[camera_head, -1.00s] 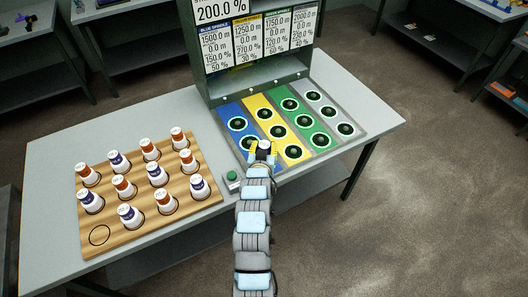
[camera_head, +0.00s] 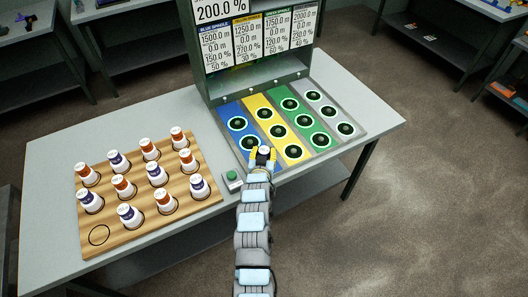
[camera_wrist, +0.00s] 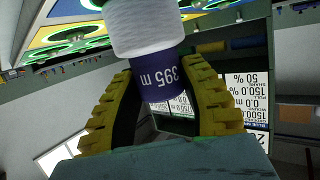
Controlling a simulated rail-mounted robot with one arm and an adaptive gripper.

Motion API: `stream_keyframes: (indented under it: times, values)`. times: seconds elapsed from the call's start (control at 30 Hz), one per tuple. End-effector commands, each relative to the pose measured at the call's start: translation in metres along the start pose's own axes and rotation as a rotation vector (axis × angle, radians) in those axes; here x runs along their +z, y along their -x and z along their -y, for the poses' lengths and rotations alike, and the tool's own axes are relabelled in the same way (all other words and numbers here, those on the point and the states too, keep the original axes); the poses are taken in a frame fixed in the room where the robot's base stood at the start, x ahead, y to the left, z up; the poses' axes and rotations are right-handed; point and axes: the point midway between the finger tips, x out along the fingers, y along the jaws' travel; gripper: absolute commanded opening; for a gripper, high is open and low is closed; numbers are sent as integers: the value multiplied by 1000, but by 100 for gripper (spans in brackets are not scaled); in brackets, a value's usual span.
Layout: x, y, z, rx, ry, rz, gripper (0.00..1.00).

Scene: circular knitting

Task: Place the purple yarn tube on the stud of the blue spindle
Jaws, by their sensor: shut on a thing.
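My gripper (camera_head: 262,158) has yellow fingers and is shut on the purple yarn tube (camera_wrist: 155,30), white wound yarn with a purple end marked "395 m". In the wrist view the fingers (camera_wrist: 160,80) clasp the purple end, and the yarn reaches the top edge. In the head view the tube (camera_head: 264,150) shows only as a small pale top over the near end of the blue spindle strip (camera_head: 228,110). Two black ringed studs of that strip (camera_head: 237,123) show bare beyond the gripper. What is beneath the tube is hidden, so I cannot tell whether it touches a stud.
Yellow, green and grey strips with bare studs (camera_head: 345,128) lie to the right. A wooden board (camera_head: 125,237) with several orange and purple tubes and one empty ring stands left. A green button (camera_head: 231,176) is close by on the left. A display stand (camera_head: 260,75) rises behind.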

Motion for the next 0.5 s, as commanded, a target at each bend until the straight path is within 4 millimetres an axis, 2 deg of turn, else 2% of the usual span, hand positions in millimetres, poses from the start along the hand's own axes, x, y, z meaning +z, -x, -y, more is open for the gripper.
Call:
stream_keyframes:
  times: [0.07, 0.1, 0.13, 0.17, 0.5]
  values:
    - [3, -1, 0, 0, 0, 0, 3]
    - [2, -1, 0, 0, 0, 0, 53]
    - [2, -1, 0, 0, 0, 0, 62]
    - [2, -1, 0, 0, 0, 0, 65]
    - [0, 0, 0, 0, 0, 0, 65]
